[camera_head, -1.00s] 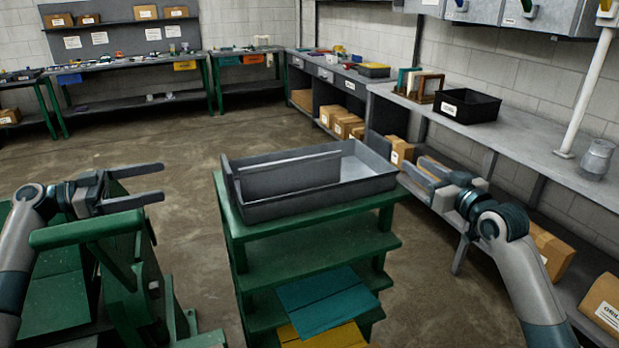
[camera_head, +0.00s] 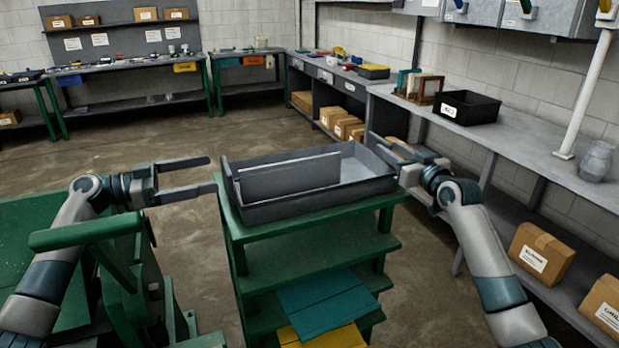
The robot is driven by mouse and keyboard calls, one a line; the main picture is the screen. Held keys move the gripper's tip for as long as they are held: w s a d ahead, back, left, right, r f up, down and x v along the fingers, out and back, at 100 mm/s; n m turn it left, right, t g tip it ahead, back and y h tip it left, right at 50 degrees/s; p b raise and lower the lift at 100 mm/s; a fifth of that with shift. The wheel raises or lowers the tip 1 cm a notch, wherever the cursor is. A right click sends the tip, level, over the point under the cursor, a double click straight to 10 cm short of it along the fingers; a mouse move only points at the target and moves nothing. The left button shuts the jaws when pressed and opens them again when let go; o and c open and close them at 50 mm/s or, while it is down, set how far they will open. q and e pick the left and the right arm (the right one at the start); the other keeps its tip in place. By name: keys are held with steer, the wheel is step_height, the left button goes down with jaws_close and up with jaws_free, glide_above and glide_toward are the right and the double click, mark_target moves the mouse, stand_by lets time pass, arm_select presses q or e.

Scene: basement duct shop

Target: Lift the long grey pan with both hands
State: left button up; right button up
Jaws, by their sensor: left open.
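The long grey pan (camera_head: 290,207) rests level on top of a green stepped stand (camera_head: 318,228) in the middle of the head view. It is an open tray with low walls, with an upright grey plate (camera_head: 290,176) along its far-left part. My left gripper (camera_head: 213,174) is open and empty, its two fingers pointing right with their tips just short of the pan's left end. My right gripper (camera_head: 403,160) is at the pan's right end, its fingers close against or around that end. The overlap there hides whether the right jaws grip anything.
A green frame (camera_head: 90,235) stands under my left arm. Teal (camera_head: 320,300) and yellow (camera_head: 325,335) panels lie on the stand's lower part. A long grey bench (camera_head: 530,130) on the right carries a black bin (camera_head: 467,107) and a jar (camera_head: 597,160). The floor behind the stand is clear.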

mark_target(223, 168)
arm_select(q)
steer(key=shift+x, duration=3.15)
arm_select(e)
steer(key=shift+x, duration=3.15)
arm_select(q)
steer(key=c, duration=0.9)
arm_select(e)
jaws_close()
arm_select(q)
steer(key=c, duration=0.8)
steer(key=shift+r, duration=0.15)
arm_select(e)
steer(key=shift+r, duration=0.2)
